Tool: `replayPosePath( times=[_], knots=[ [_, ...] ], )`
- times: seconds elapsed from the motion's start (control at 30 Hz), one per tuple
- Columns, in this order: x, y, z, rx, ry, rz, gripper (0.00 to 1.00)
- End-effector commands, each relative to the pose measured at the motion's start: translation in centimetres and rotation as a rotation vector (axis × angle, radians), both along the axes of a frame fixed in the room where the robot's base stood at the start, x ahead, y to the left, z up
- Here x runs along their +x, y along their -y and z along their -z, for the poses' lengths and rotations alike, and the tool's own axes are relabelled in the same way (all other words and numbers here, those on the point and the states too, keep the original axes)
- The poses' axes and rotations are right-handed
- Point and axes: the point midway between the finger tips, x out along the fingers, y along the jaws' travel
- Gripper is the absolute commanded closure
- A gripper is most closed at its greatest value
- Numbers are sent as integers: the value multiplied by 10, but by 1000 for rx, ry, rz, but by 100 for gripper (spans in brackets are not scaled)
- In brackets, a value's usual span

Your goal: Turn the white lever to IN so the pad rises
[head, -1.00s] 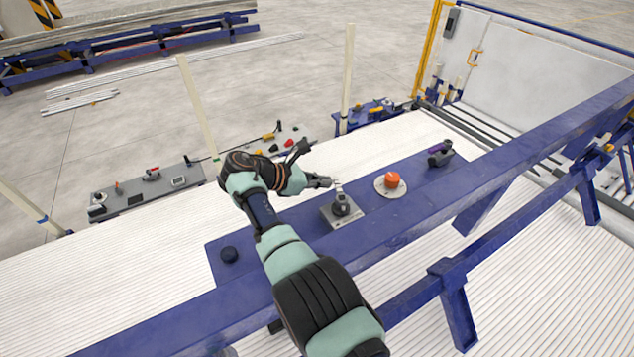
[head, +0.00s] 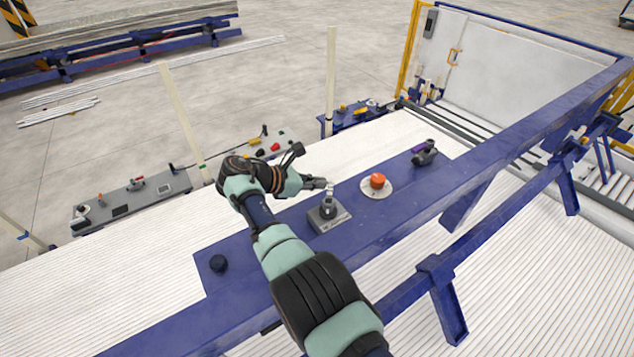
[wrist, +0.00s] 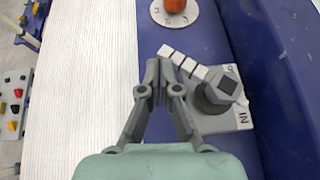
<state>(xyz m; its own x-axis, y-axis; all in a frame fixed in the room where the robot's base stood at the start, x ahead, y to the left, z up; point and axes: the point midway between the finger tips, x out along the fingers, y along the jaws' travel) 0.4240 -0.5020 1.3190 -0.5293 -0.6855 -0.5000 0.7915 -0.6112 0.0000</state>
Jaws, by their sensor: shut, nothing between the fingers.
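The white lever (wrist: 186,63) is a row of pale segments on a dark knob (wrist: 216,92), standing on a grey plate (head: 324,222). In the wrist view it points up and left, away from the IN mark (wrist: 243,117) at the plate's lower right. The lever also shows in the head view (head: 331,188). My gripper (wrist: 160,72) is shut and empty, with its fingertips beside the lever's outer end, on its left in the wrist view. I cannot tell whether they touch. The other label is partly hidden by the knob. I cannot pick out the pad.
An orange button (head: 377,180) on a round white base sits beyond the plate on the blue beam (head: 270,249). A dark and purple device (head: 424,153) is further along. A black knob (head: 218,263) lies to the left. White ribbed material spreads below the beam.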

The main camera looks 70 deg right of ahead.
Motion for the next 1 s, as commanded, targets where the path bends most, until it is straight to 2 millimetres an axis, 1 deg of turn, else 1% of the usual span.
replayPosePath(
  times=[0.3,0.47,0.6,0.7,0.8,1.0],
  knots=[
    [3,-3,-2,0,0,-1,100],
    [15,-18,-13,-1,2,-3,100],
    [29,-37,-28,-1,1,-3,100],
    [38,-48,-35,0,0,-2,100],
    [40,-52,-38,0,0,0,100],
    [40,-52,-38,0,0,0,100]
  ],
)
